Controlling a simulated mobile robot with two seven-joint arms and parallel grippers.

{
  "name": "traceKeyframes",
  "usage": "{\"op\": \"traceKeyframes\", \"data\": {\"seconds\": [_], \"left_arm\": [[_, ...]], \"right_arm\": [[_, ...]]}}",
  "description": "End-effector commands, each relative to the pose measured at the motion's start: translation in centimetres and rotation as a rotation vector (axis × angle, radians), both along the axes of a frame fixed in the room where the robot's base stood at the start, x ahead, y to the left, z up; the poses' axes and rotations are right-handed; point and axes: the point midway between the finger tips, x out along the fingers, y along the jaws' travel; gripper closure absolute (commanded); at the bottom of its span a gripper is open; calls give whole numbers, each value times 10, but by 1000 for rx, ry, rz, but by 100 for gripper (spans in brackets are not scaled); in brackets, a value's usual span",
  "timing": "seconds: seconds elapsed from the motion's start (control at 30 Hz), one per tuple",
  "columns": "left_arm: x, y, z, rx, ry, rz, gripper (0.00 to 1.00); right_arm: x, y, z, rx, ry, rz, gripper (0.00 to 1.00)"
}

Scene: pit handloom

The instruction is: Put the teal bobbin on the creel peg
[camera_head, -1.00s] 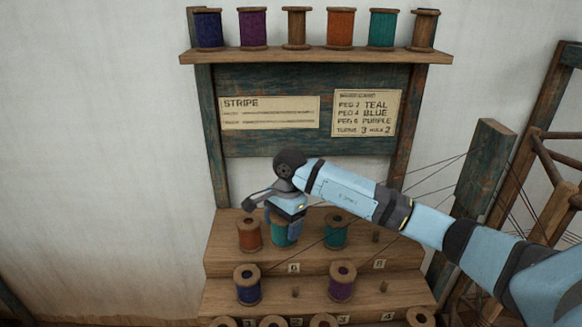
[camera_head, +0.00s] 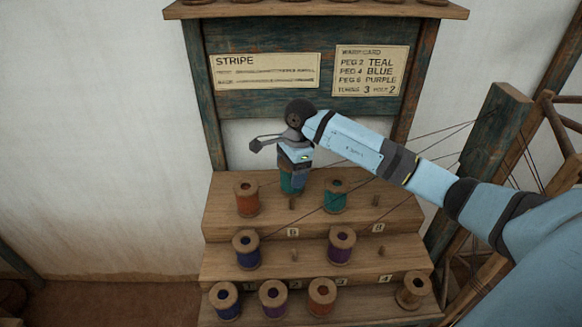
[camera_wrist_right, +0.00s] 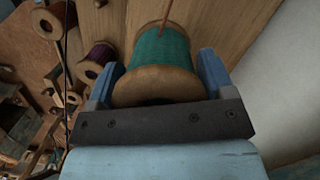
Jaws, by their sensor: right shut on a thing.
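My right gripper (camera_head: 294,170) is shut on a teal bobbin (camera_head: 288,184), holding it above the top step of the wooden creel (camera_head: 222,222). The gripper hides the bobbin's upper part. A bare peg (camera_head: 292,203) shows just below it, with the bobbin apart from it. In the right wrist view the teal bobbin (camera_wrist_right: 160,46) sits between the two blue fingers, its wooden flange facing the camera. A second teal bobbin (camera_head: 335,197) stands to the right on the top step. My left gripper is not in view.
An orange bobbin (camera_head: 247,198) stands close left of the held one. Other bare pegs show at the top right (camera_head: 376,200) and on the middle step (camera_head: 294,254), between a blue bobbin (camera_head: 246,250) and a purple bobbin (camera_head: 340,247). Several bobbins fill the bottom step. Threads cross at right.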

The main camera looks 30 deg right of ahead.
Motion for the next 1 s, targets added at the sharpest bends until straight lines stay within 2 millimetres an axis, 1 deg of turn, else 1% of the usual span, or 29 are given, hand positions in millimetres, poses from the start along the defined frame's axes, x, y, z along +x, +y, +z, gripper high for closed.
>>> {"op": "traceKeyframes", "data": {"seconds": [0.03, 0.33, 0.8, 1.0], "left_arm": [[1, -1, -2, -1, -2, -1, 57], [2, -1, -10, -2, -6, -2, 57], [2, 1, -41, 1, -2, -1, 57], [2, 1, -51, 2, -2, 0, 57]], "right_arm": [[0, 0, -5, 1, 0, 0, 51], [0, 1, -26, 1, 0, 1, 51], [0, 0, -60, 0, -1, 0, 51], [0, 0, -73, 0, 0, 1, 51]]}}
